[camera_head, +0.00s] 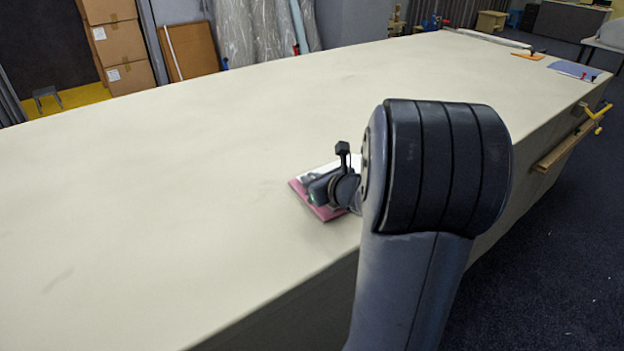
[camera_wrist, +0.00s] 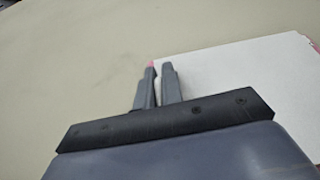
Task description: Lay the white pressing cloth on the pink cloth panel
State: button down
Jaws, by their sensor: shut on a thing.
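The white pressing cloth (camera_wrist: 235,75) fills much of the right side of the wrist view, flat and over the pink cloth panel. My gripper (camera_wrist: 157,72) is shut on the white cloth at its left edge. A small bit of the pink panel (camera_wrist: 152,64) shows at the fingertips. In the head view the pink panel (camera_head: 325,213) lies on the table near its front edge, with part of the white cloth (camera_head: 318,171) showing behind my gripper (camera_head: 317,192). My arm hides the rest of both cloths there. I cannot tell whether the white cloth fully touches the panel.
The long cream table (camera_head: 180,190) is bare to the left and behind. An orange item (camera_head: 527,56) and a blue sheet (camera_head: 575,69) lie at its far right end. Cardboard boxes (camera_head: 120,55) and wrapped rolls (camera_head: 255,30) stand beyond the back edge.

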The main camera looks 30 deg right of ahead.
jog(key=shift+f+b, duration=0.4)
jog(key=shift+b, duration=0.05)
jog(key=c, duration=1.5)
grip_release()
jog(key=p+v, duration=0.1)
jog(key=v, duration=1)
jog(key=shift+p, duration=0.35)
jog(key=shift+w, duration=0.1)
jog(key=shift+w+f, duration=0.1)
